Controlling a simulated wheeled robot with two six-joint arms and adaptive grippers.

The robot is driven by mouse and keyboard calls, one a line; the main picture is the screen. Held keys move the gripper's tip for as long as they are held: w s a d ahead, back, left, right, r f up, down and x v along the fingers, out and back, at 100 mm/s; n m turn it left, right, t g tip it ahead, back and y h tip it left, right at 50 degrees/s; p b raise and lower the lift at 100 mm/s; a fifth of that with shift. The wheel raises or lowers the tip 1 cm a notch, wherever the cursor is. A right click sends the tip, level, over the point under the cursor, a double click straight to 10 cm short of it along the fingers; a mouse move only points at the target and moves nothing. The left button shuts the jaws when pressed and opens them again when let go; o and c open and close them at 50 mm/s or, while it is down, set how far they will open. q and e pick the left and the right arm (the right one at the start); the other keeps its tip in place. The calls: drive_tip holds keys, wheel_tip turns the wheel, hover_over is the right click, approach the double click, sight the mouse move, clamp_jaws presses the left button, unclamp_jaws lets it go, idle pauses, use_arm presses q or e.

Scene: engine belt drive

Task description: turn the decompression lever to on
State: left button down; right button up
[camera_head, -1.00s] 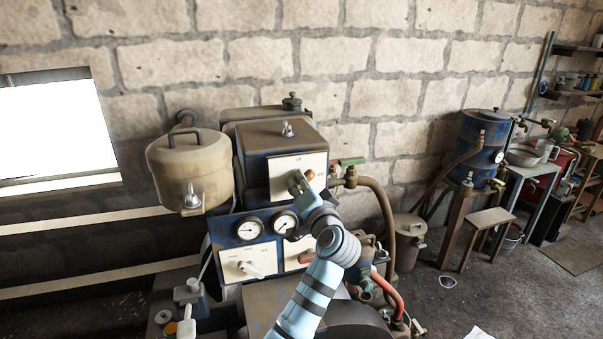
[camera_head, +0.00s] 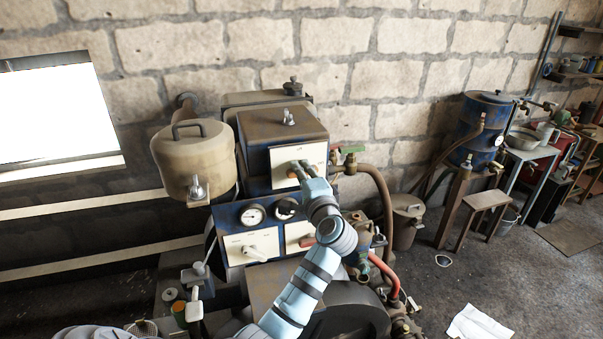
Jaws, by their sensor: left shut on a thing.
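The engine carries a blue box with a pale upper panel (camera_head: 287,155). My left gripper (camera_head: 298,172) is at this panel, its fingers shut on the lever there, which I take to be the decompression lever. The fingers hide most of the lever, so its exact angle cannot be told, and the panel lettering is too small to read. A lower left panel (camera_head: 240,240) bears a pale lever (camera_head: 254,253). A lower right panel (camera_head: 294,232) is partly hidden behind my arm and has a red handle (camera_head: 307,241). My right gripper is not in view.
Two gauges (camera_head: 252,214) sit between the panels. A beige tank (camera_head: 192,160) is left of the box. A green-handled valve (camera_head: 351,151) and a brown pipe (camera_head: 376,185) are close on the right. A stool (camera_head: 487,200) stands farther right on open floor.

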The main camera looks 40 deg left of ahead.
use_arm(q)
drive_tip(key=shift+f, duration=0.15)
idle(0.3)
drive_tip(key=c, duration=1.5)
unclamp_jaws()
drive_tip(key=shift+d, duration=0.1)
drive_tip(key=v, duration=0.7)
drive_tip(key=shift+s+d, duration=0.2)
drive_tip(key=shift+d, duration=0.15)
drive_tip(key=shift+w+a, duration=0.1)
drive_tip(key=shift+a, duration=0.1)
